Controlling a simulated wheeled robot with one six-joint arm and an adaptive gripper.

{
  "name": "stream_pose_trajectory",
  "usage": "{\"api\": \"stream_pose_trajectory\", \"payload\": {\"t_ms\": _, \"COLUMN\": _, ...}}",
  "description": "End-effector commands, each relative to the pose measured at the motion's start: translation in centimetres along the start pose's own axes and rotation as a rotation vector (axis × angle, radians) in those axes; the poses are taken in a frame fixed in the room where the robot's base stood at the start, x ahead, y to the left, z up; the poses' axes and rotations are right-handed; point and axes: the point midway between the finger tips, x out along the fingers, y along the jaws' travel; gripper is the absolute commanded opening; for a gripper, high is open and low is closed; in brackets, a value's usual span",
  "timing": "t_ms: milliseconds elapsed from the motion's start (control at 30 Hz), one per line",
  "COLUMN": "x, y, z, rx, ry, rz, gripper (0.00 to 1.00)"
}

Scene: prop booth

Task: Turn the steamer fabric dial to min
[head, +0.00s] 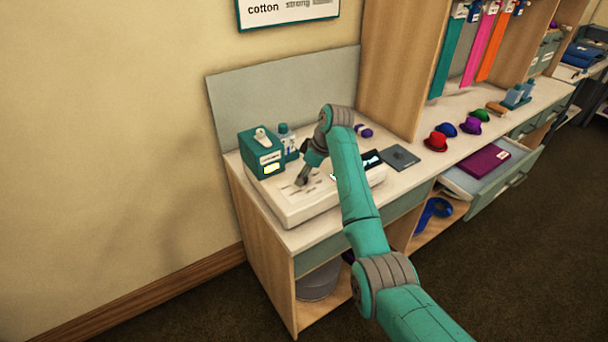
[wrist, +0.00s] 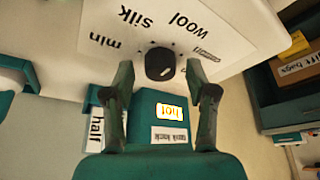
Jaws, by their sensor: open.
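The steamer has a white base (head: 305,208) and a teal box (head: 257,155) with a lit yellow panel; it stands on the counter. In the wrist view the panel (wrist: 170,112) reads "hot". The fabric dial (wrist: 160,64) is a round black knob on the white face, ringed by labels "min", "silk", "wool" and one that is partly unclear. A small pale mark shows on the knob, but I cannot tell its setting surely. My gripper (wrist: 160,72) is open, with its fingers on either side of the dial, apparently not touching it. In the head view my gripper (head: 303,178) is over the steamer base.
Bottles (head: 285,138) stand behind the steamer. A dark grey flat item (head: 400,156) lies to the right. Small coloured hats (head: 436,140) are further right, above an open drawer (head: 492,178).

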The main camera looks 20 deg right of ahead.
Motion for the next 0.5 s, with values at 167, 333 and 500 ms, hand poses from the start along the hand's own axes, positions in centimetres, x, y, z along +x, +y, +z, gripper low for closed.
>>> {"api": "stream_pose_trajectory", "payload": {"t_ms": 167, "x": 0.39, "y": -0.03, "z": 0.0, "rx": 0.0, "ry": -0.001, "rz": -0.001, "gripper": 0.57}}
{"api": "stream_pose_trajectory", "payload": {"t_ms": 333, "x": 0.37, "y": -0.02, "z": 0.0, "rx": 0.0, "ry": 0.0, "rz": 0.0, "gripper": 0.57}}
{"api": "stream_pose_trajectory", "payload": {"t_ms": 500, "x": 0.36, "y": -0.02, "z": 0.0, "rx": 0.0, "ry": 0.0, "rz": 0.0, "gripper": 0.15}}
